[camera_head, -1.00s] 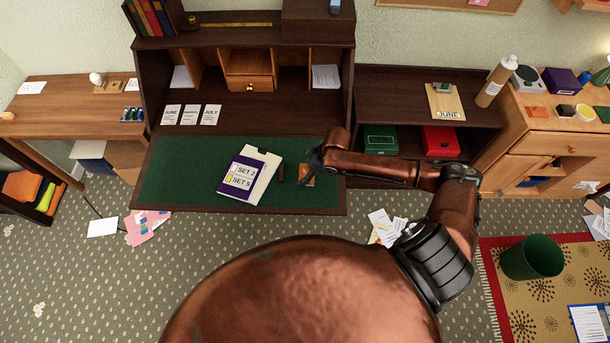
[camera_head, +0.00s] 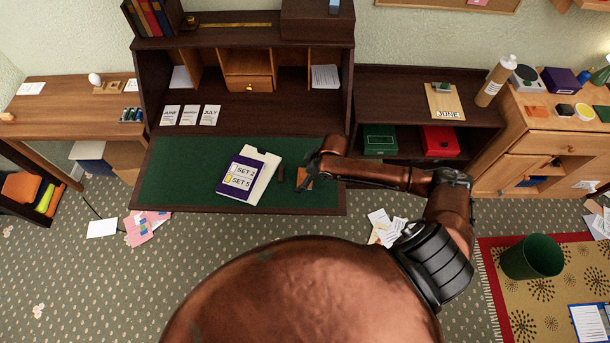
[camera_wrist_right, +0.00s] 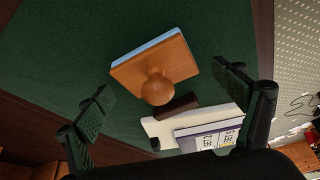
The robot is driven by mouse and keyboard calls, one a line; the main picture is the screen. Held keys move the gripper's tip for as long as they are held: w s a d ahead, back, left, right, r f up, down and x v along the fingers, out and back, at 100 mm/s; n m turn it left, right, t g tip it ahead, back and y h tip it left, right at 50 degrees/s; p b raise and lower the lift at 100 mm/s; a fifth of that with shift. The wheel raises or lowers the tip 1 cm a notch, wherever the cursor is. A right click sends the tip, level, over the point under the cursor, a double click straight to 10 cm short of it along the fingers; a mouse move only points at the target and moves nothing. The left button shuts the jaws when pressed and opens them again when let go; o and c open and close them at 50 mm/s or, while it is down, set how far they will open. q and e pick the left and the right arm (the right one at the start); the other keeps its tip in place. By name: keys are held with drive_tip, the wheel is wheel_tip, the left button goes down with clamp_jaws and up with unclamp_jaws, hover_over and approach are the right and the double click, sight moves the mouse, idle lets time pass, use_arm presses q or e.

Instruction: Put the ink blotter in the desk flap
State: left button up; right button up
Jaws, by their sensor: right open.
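The ink blotter (camera_wrist_right: 155,72), a wooden block with a round knob and a pale blue underside edge, lies on the green surface of the desk flap (camera_head: 185,170). In the head view the ink blotter (camera_head: 306,181) is at the flap's right part, partly hidden by my right gripper (camera_head: 307,173). In the wrist view my right gripper (camera_wrist_right: 163,88) is open, with its fingers apart on either side of the blotter and nothing between them touching it. My left gripper is not in view.
A small dark brown block (camera_wrist_right: 176,107) lies beside the blotter. Left of it are a cream folder (camera_head: 265,175) and a purple booklet (camera_head: 240,178). The flap's left part is clear. Calendar cards (camera_head: 190,115) stand behind the flap. A dark shelf (camera_head: 415,90) stands to the right.

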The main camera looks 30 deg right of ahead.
drive_tip(key=p+v, duration=0.1)
drive_tip(key=v, duration=1.1)
idle(0.5)
